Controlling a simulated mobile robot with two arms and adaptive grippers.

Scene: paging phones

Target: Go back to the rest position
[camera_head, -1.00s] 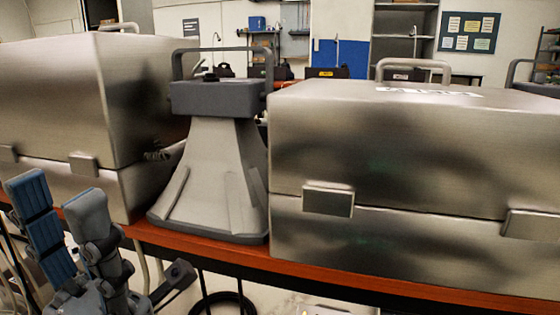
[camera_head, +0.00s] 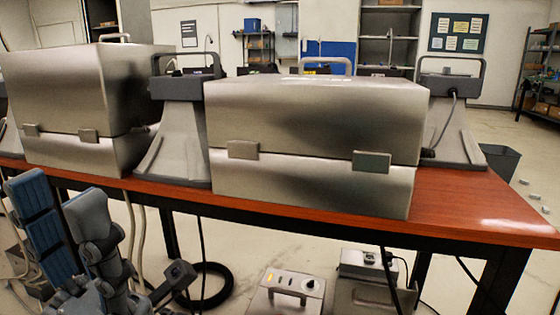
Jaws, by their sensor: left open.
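My left gripper (camera_head: 62,222) is at the lower left of the head view, in front of the table's near edge. Its two blue-grey fingers point up and stand apart, with nothing between them. It is clear of the cases and the table. My right gripper is out of view.
Metal boxes (camera_head: 288,293) (camera_head: 368,283) stand on the floor below.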

